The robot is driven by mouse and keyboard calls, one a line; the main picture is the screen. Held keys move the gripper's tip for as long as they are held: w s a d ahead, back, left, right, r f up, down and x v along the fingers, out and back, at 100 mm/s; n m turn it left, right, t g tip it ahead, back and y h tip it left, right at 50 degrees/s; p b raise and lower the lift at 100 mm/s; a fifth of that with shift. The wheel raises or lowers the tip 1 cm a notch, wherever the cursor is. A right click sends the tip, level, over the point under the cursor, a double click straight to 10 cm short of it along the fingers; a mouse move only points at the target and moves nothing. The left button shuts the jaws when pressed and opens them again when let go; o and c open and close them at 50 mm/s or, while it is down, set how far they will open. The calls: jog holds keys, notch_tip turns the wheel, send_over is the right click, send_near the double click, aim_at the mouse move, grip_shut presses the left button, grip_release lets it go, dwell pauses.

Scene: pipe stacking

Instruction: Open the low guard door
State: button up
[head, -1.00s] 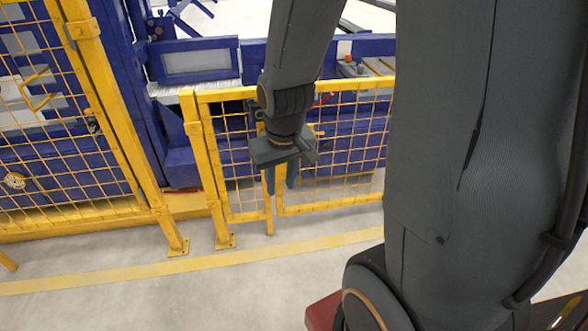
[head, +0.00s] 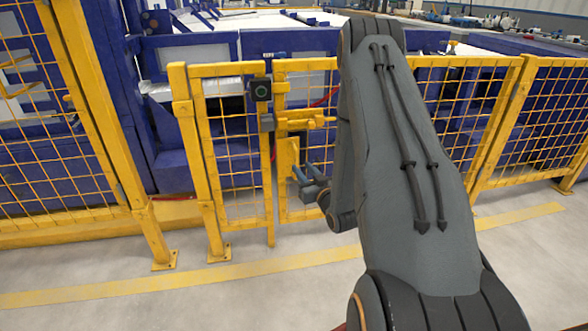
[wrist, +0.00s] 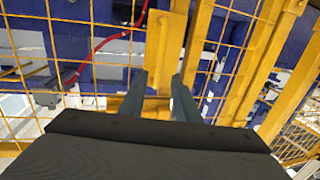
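The low guard door (head: 427,63) is a yellow frame with wire mesh. It stands in line with the narrow mesh panel to its left and looks closed. A yellow latch bar (head: 305,122) and a yellow upright plate (head: 285,165) are on its left edge, beside a dark switch box (head: 261,90) on the narrow panel. My gripper (head: 299,174) is low in front of the door, below the latch bar. In the wrist view its two fingers (wrist: 160,88) are apart, with yellow plate (wrist: 163,45) showing ahead between them. I cannot tell whether they touch it.
A taller yellow mesh fence (head: 65,130) stands at the left. Blue machinery (head: 205,55) is behind the fences. A yellow floor line (head: 200,283) runs in front, with bare grey floor (head: 230,312) around it. My arm hides part of the door.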

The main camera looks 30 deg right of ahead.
aim_at(296, 160)
jog(key=w, duration=0.2)
jog(key=w+b, duration=0.1)
jog(key=w, duration=0.2)
jog(key=w+d, duration=0.1)
jog(key=w, duration=0.1)
jog(key=shift+w+f+b, duration=0.1)
jog(key=shift+w+b, duration=0.2)
jog(key=shift+b, duration=0.05)
grip_shut()
